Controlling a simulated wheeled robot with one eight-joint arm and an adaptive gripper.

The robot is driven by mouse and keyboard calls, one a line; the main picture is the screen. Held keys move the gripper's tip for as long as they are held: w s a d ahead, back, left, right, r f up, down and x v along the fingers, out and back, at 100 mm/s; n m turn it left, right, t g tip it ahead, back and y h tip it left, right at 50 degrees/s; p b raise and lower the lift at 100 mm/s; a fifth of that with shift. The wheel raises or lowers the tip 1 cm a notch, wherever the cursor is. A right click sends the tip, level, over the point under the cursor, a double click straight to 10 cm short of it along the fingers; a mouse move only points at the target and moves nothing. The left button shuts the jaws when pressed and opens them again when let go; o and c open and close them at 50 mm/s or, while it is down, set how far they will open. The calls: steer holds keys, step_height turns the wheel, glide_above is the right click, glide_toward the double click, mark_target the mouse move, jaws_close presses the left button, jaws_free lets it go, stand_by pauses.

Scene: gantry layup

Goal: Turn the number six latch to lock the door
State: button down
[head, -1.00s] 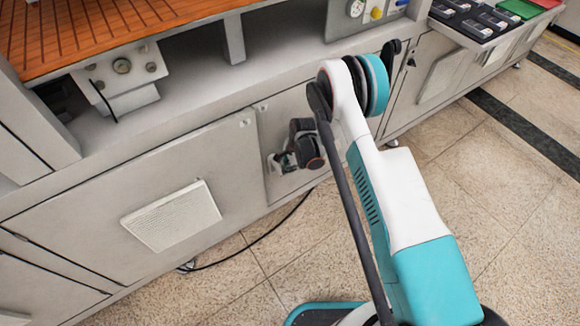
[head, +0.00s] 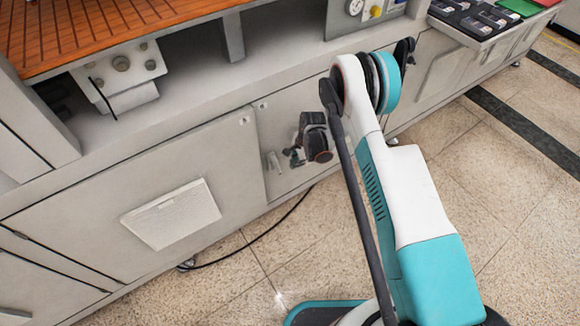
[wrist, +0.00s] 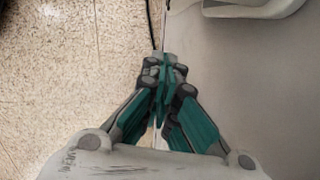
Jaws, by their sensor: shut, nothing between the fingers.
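My gripper (head: 292,156) is in front of the lower cabinet door (head: 285,120), left of my wrist in the head view. In the wrist view my gripper (wrist: 165,68) is shut, its teal fingers together and empty, above the line where floor meets cabinet. A small light grey upright fitting (head: 273,163) shows on the door just left of the fingers, with a visible gap. Small latches sit at the top corners of the doors, one on the wide left door (head: 245,120) and one on the narrower door (head: 263,105). No number is readable, so I cannot tell which is number six.
A pale louvred panel (head: 172,213) projects from the wide left door. A black cable (head: 250,247) lies on the speckled floor below. A shelf recess and orange slatted bed (head: 100,30) are above. A tray with dark items (head: 475,18) stands at top right.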

mark_target(276, 166)
steer(key=w+d+r+p, duration=0.2)
steer(key=d+r+p, duration=0.25)
steer(key=r, duration=0.35)
steer(key=s+a+r+h, duration=0.1)
steer(key=s+a+r, duration=0.1)
steer(key=a+r, duration=0.2)
steer(key=s+a+f+b, duration=0.1)
steer(key=a+f+b, duration=0.3)
steer(key=f, duration=0.6)
steer(key=shift+s+m, duration=0.15)
steer(key=shift+m, duration=0.15)
steer(key=shift+a+f, duration=0.15)
steer(key=shift+s+a+f, duration=0.3)
steer(key=shift+a+f, duration=0.1)
steer(key=shift+a, duration=0.1)
steer(key=shift+d, duration=0.1)
